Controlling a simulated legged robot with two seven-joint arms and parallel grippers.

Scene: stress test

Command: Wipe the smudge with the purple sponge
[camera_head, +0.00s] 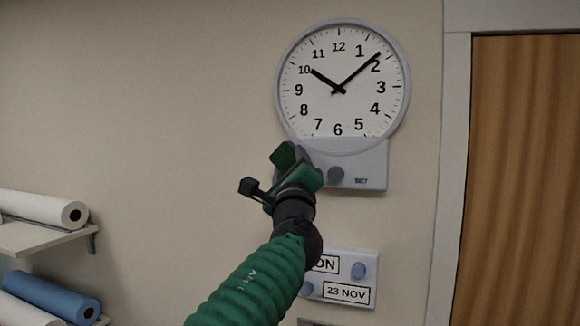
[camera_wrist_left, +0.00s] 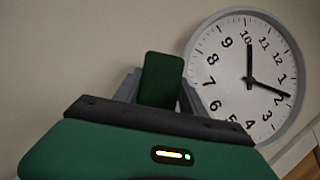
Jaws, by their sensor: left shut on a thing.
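My left gripper (camera_head: 293,156) is raised in front of the wall, at the lower left of the wall clock. Its grey fingers are shut on a dark green block (camera_head: 284,157). In the left wrist view the block (camera_wrist_left: 162,80) stands upright between the fingers, its lower end hidden behind the gripper body. I see no purple sponge and no smudge in either view. My right gripper is in neither view.
The round clock (camera_head: 338,110) sits on a grey panel (camera_head: 370,178) with a dark knob (camera_head: 336,174). Below is a date panel (camera_head: 345,270), partly behind my arm. Shelves with paper rolls (camera_head: 45,209) are at left, a wooden door (camera_head: 525,170) at right.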

